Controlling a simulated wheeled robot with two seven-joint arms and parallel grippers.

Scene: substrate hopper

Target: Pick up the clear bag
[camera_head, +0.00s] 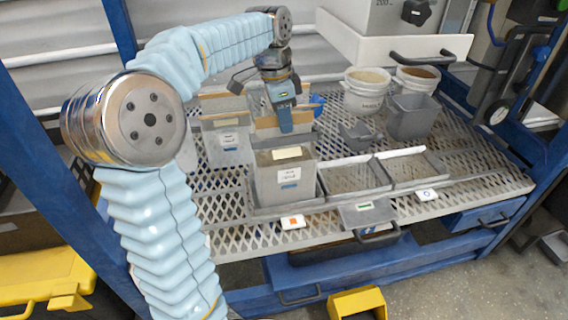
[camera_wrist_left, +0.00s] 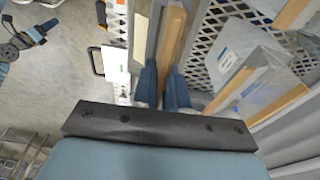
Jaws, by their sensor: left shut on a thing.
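The clear bag (camera_head: 283,182) looks grey and see-through, with pale labels on its front and a tan strip along its top. In the left wrist view the fingers (camera_wrist_left: 162,88) straddle the tan strip (camera_wrist_left: 172,35); the bag's lower part is mostly hidden there. My right gripper is not in view.
A similar bag (camera_head: 226,142) with a tan strip stands left of the held one. Two shallow grey trays (camera_head: 413,168) lie to the right. White buckets (camera_head: 366,92) and a grey bin (camera_head: 411,118) stand behind them. A white drawer (camera_head: 385,45) overhangs the shelf's back right.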

